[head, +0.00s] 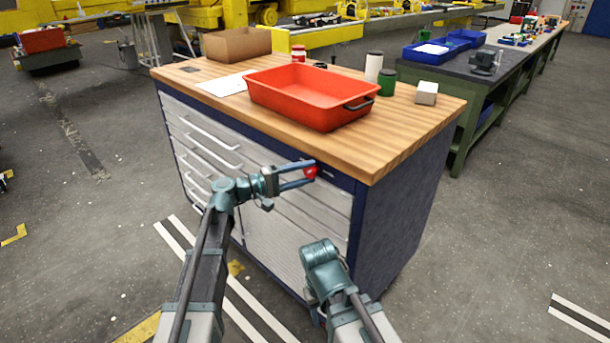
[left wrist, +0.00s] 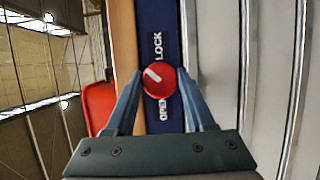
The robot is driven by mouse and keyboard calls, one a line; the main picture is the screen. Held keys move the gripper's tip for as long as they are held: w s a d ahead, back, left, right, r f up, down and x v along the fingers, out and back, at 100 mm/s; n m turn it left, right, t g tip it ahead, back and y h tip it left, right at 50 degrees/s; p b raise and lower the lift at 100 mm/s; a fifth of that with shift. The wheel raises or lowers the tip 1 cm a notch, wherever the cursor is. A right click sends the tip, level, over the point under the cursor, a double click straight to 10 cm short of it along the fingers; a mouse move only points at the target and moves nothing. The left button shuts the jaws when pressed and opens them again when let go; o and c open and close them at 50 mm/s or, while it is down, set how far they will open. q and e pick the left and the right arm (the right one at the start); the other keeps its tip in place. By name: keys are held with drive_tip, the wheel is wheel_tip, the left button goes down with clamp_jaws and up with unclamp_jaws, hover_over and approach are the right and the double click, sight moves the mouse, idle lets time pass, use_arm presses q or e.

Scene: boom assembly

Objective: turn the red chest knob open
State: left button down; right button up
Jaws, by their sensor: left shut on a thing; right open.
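The red chest knob (head: 311,172) is on the dark blue strip under the worktop of the tool chest (head: 400,220), near its front right corner. In the left wrist view the round red knob (left wrist: 160,84) sits between the words LOCK (left wrist: 158,47) and OPEN (left wrist: 163,108). Its white mark points to the upper left of that view. My left gripper (head: 312,172) is shut on the knob, one finger on each side. The fingers also show in the left wrist view (left wrist: 160,80). My right gripper (head: 321,262) is low before the chest, apart from it; its fingers are hard to make out.
On the wooden worktop (head: 410,130) are a red tray (head: 300,108), a cardboard box (head: 237,45), a white block (head: 427,93), and several cans and jars. Drawers with long handles (head: 215,138) line the front. A green workbench (head: 470,110) stands behind at right. Floor at right is clear.

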idle(0.3)
use_arm(q)
drive_tip(key=shift+c, duration=1.3)
unclamp_jaws()
drive_tip(key=shift+a, duration=0.1)
drive_tip(key=v, duration=1.3)
drive_tip(key=shift+s+a, duration=0.2)
drive_tip(key=shift+a, duration=0.1)
drive_tip(key=shift+f, duration=0.15)
